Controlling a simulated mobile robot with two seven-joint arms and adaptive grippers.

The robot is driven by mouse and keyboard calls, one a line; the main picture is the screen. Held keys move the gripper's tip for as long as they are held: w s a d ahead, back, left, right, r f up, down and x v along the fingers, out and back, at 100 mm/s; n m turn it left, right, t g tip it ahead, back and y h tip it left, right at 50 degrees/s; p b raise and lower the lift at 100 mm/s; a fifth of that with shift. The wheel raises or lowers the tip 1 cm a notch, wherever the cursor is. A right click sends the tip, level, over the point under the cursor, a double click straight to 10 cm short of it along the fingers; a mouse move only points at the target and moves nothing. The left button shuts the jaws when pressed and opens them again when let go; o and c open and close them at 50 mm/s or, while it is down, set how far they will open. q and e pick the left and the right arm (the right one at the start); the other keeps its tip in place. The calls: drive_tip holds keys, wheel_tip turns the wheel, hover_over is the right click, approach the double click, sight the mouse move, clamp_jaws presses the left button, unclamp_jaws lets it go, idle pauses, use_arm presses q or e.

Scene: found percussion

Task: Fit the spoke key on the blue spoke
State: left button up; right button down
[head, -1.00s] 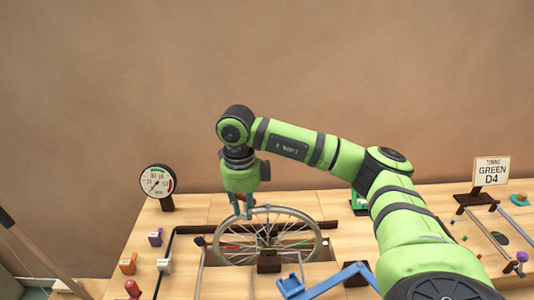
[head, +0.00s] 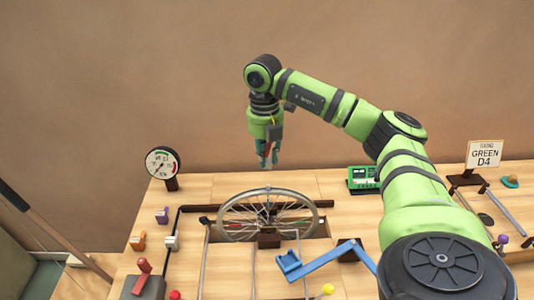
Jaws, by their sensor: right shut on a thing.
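The spoked wheel (head: 268,190) stands upright in a slot in the bench. A few of its spokes carry small coloured marks, but the blue spoke is too small to pick out. My right gripper (head: 267,164) hangs pointing down above the wheel's top rim, apart from it in the picture. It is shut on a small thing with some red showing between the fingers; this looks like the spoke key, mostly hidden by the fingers. My left gripper is not in view.
A round dial (head: 162,162) stands at the back left. A blue angled bar (head: 325,263) lies in front of the wheel. A green box (head: 362,178) sits behind right, near my right arm. A sign reading "GREEN D4" (head: 484,154) stands at the right. Small coloured pieces line the left edge.

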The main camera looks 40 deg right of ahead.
drive_tip(key=b, duration=0.3)
hover_over(267, 186)
drive_tip(key=shift+w+d+f, duration=0.1)
drive_tip(key=shift+f, duration=2.75)
drive_tip(key=shift+f+b, duration=0.6)
drive_tip(key=shift+f, duration=0.7)
drive_tip(key=c, duration=1)
unclamp_jaws()
